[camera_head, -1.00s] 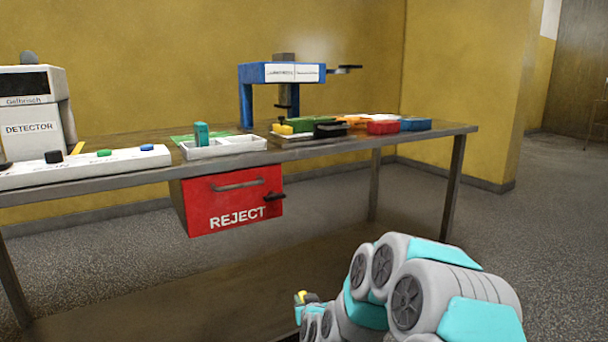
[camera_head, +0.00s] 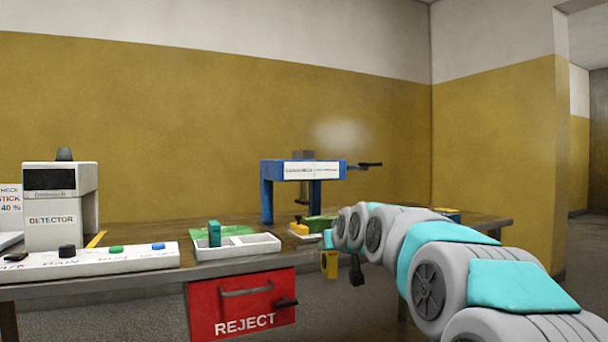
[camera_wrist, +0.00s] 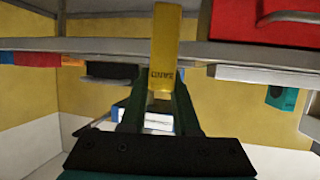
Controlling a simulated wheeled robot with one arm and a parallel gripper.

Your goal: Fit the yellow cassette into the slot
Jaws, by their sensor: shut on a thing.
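The yellow cassette (camera_wrist: 165,48) is held upright between the dark fingers of my gripper (camera_wrist: 158,105) in the wrist view, with dark lettering on its face. In the head view the cassette (camera_head: 329,264) shows at the end of my arm, in front of the table's edge, right of the red REJECT box. My gripper is shut on it; my arm hides much of the gripper in the head view. I cannot make out the slot clearly in either view.
A blue stand (camera_head: 267,194) is on the table, with a small yellow piece (camera_head: 299,229) and a green block (camera_head: 320,224) near it. A white divided tray (camera_head: 262,246) holds a teal block (camera_head: 214,233). The red REJECT box (camera_head: 243,304) hangs below the table's edge. A detector (camera_head: 52,223) stands left.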

